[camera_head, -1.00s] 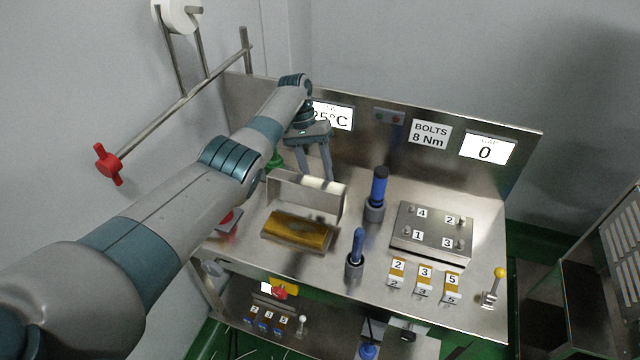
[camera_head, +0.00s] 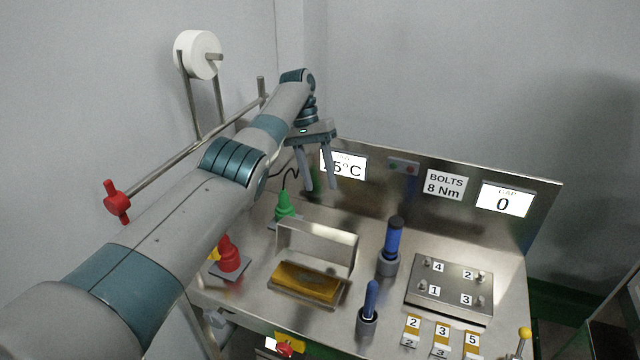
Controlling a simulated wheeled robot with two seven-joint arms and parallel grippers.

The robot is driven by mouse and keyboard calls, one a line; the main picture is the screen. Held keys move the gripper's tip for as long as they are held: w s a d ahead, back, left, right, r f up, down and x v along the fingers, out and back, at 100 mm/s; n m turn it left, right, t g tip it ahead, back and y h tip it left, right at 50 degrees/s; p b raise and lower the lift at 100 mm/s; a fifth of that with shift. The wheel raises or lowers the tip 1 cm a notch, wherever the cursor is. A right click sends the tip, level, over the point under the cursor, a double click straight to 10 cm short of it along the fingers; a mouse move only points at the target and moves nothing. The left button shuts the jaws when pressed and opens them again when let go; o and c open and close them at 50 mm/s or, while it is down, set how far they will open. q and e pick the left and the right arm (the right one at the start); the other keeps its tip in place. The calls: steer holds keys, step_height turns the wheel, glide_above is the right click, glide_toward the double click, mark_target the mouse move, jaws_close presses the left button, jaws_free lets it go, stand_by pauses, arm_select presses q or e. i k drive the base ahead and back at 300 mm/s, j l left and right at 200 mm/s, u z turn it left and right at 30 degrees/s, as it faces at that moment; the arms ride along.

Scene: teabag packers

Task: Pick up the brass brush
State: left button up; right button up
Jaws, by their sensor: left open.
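I cannot pick out the brass brush with certainty. A brass-coloured block (camera_head: 309,282) with a hollow in its top lies in front of an upright metal bracket (camera_head: 318,243). Two blue-handled tools stand upright in grey holders: a taller one (camera_head: 393,238) and a shorter one (camera_head: 370,298). I cannot tell whether either is a brush. My left gripper (camera_head: 322,188) is open and empty, fingers pointing down, above the rear of the bench, left of these tools. My right gripper is out of view.
A steel plate with numbered bolts (camera_head: 449,290) and several numbered yellow-and-white blocks (camera_head: 442,338) occupy the right. The back panel (camera_head: 415,193) rises behind. A roll (camera_head: 198,54) stands beyond my left arm.

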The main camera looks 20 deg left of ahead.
mark_target(372, 287)
steer(key=k, duration=1)
